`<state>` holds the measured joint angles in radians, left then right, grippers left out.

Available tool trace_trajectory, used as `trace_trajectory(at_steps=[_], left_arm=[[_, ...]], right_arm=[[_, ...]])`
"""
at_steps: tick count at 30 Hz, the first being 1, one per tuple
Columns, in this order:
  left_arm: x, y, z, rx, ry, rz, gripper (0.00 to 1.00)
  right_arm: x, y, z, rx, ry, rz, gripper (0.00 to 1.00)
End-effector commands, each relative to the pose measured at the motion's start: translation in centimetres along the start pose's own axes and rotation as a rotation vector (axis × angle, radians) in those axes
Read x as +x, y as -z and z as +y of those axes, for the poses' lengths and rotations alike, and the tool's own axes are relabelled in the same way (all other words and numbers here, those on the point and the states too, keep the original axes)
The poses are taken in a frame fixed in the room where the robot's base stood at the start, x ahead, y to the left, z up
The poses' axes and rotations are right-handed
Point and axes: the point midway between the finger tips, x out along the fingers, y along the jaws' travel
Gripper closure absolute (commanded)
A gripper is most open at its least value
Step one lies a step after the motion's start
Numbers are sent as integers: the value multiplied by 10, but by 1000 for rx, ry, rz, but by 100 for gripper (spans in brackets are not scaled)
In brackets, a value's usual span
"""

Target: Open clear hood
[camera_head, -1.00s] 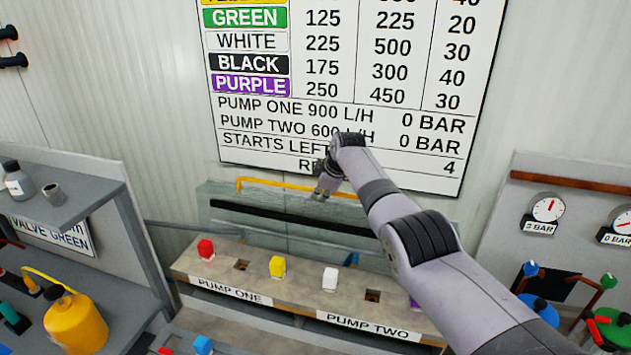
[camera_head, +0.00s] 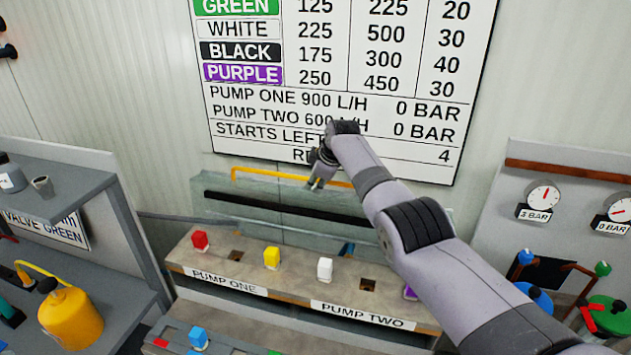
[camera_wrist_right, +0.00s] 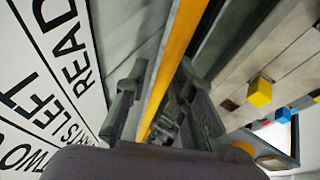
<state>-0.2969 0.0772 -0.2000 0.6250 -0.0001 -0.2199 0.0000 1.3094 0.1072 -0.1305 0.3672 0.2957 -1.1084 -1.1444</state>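The clear hood (camera_head: 222,215) is a see-through panel behind the row of coloured blocks, with a dark strip across it. I cannot tell how far it is raised. Its yellow bar handle (camera_head: 262,175) runs along the top edge. It also shows in the right wrist view (camera_wrist_right: 180,50), passing between the fingers. My right gripper (camera_head: 316,184) is at the middle of the bar. In the right wrist view the gripper (camera_wrist_right: 163,100) has its fingers apart, one on each side of the bar. A clear grip on it does not show. My left gripper is not in view.
A bench (camera_head: 310,282) labelled PUMP ONE and PUMP TWO holds red, yellow, white and purple blocks and open sockets. A sign (camera_head: 345,90) hangs on the wall just behind the gripper. Gauges (camera_head: 543,196) stand at right. A shelf unit (camera_head: 75,200) with a yellow can stands at left.

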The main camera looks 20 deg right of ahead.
Motion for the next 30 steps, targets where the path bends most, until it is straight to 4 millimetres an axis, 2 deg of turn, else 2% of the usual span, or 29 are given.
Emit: trace_trajectory(at_steps=[17,25,30], left_arm=[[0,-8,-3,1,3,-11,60],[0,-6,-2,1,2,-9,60],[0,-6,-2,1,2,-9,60]], right_arm=[[-4,0,-1,0,4,0,68],[-25,-1,-1,-1,1,0,68],[-48,-1,-1,-1,0,-1,68]])
